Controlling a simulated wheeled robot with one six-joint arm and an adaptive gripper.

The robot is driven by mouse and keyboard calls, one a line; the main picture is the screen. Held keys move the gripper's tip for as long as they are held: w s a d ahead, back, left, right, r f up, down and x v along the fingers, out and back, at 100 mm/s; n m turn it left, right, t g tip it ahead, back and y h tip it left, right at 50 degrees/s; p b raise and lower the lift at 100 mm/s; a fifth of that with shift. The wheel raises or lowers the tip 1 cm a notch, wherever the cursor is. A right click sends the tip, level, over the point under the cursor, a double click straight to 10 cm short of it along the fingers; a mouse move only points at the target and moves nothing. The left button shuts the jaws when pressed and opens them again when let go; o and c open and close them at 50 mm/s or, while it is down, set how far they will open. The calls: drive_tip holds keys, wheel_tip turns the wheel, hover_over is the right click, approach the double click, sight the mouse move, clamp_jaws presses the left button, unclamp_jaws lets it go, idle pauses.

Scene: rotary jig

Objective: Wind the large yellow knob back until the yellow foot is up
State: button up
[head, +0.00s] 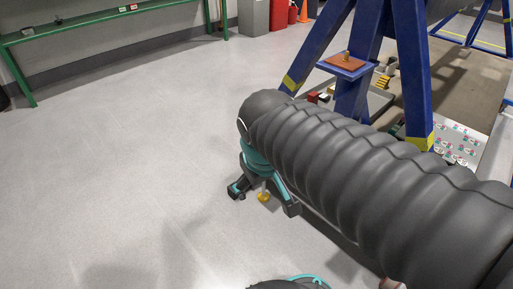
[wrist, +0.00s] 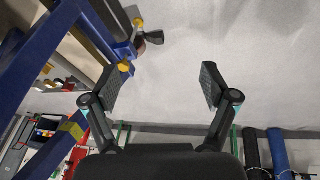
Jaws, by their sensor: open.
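My gripper (head: 264,198) is open in the head view, with its two dark fingers spread apart. A small yellow part (head: 264,196) shows between the fingers; I cannot tell whether it is the large knob or the foot. In the wrist view the open fingers (wrist: 160,76) have only grey floor between them. Near the left fingertip is a yellow part (wrist: 125,68) below a blue bracket. Farther up is another yellow part (wrist: 138,22), beside a dark piece (wrist: 155,38). Which of these is the knob is unclear. My thick arm hides much of the jig.
Blue frame legs (head: 412,70) with yellow bands stand at the right. A blue shelf (head: 345,68) carries an orange plate. A green bench (head: 80,25) stands at the back left. The grey floor at the left is clear.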

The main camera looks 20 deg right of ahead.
drive_tip(key=w+d+f+n+g+h+p, duration=0.3)
drive_tip(key=w+f+n+h, duration=0.15)
drive_tip(key=w, duration=0.55)
drive_tip(key=w+d+f+n+g+h+p, duration=0.3)
drive_tip(key=w+d+f+n+h, duration=0.15)
drive_tip(key=w, duration=0.65)
drive_tip(key=w+a+f+n+t+h+p, duration=0.25)
drive_tip(key=w+f+n+h, duration=0.2)
drive_tip(key=f, duration=0.45)
drive_tip(key=w+a+f+n+t+h+p, duration=0.1)
drive_tip(key=w+f+n+t+h, duration=0.25)
drive_tip(key=w+f+n, duration=0.35)
drive_tip(key=shift+m+y, duration=0.4)
drive_tip(key=shift+m, duration=0.15)
drive_tip(key=x, duration=0.4)
drive_tip(key=f+p+x, duration=0.1)
drive_tip(key=x, duration=0.4)
drive_tip(key=s+x, duration=0.1)
drive_tip(key=x, duration=0.3)
drive_tip(key=shift+w+d+f, duration=0.1)
drive_tip(key=shift+d+f, duration=0.15)
drive_tip(key=shift+d, duration=0.1)
drive_tip(key=c, duration=1.1)
drive_tip(key=shift+t, duration=0.3)
drive_tip(key=shift+c, duration=0.2)
